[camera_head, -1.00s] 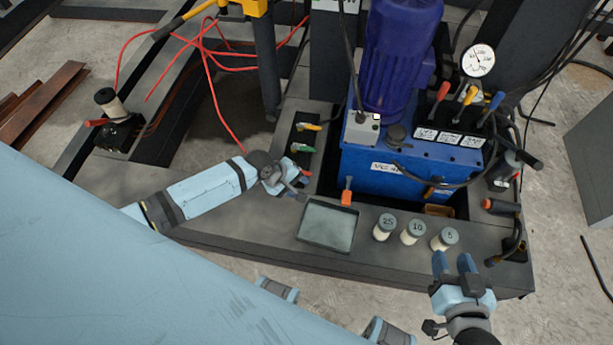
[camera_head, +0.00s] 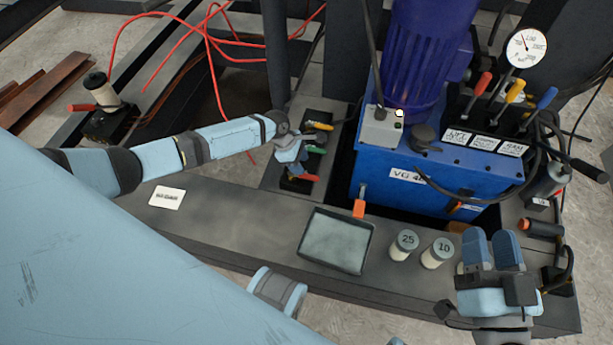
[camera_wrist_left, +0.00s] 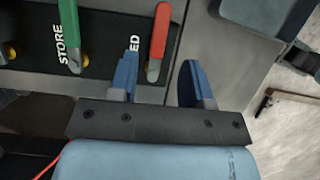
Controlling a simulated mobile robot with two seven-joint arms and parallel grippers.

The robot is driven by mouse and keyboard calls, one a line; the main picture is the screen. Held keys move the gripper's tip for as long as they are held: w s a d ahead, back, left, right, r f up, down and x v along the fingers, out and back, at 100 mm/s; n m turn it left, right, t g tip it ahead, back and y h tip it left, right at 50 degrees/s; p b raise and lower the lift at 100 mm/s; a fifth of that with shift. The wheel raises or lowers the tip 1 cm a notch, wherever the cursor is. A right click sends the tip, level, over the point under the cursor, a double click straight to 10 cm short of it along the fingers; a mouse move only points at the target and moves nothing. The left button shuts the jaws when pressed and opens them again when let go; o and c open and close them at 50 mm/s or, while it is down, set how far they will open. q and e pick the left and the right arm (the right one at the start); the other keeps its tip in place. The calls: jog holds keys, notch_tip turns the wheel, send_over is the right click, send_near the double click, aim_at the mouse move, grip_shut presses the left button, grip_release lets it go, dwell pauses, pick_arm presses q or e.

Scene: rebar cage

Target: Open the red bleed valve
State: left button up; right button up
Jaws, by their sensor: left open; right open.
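The red bleed valve handle (camera_head: 303,177) is at the near end of a black valve strip, beside my left gripper (camera_head: 297,166). In the left wrist view the red handle (camera_wrist_left: 160,32) stands beside lettering ending in "ED". Its lower end appears between the two blue fingertips of my open left gripper (camera_wrist_left: 158,66); I cannot tell whether they touch it. The green handle (camera_wrist_left: 69,35), marked "STORE", is to its left. In the head view the yellow handle (camera_head: 320,126) is at the strip's far end. My right gripper (camera_head: 491,240) is open and empty at the lower right.
A shallow tray (camera_head: 307,262) and jars marked 25 (camera_head: 404,246) and 10 (camera_head: 437,253) stand on the dark beam. The blue power unit (camera_head: 430,178) stands behind them, with coloured levers and a gauge (camera_head: 526,48). Red hoses (camera_head: 213,62) lie at the upper left.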

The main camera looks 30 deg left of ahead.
aim_at(309, 176)
pick_arm(q)
jog(key=b+x, duration=0.1)
jog(key=x, duration=0.3)
jog(key=shift+w+d+f+b, duration=0.1)
jog(key=shift+d+f+b, duration=0.05)
jog(key=shift+f+b, duration=0.2)
jog(key=shift+d+f, duration=0.2)
jog(key=shift+f, duration=0.25)
pick_arm(e)
jog(key=shift+a+f+y, duration=0.3)
jog(key=shift+a+f, duration=0.05)
jog(key=shift+f, duration=0.35)
pick_arm(q)
grip_shut()
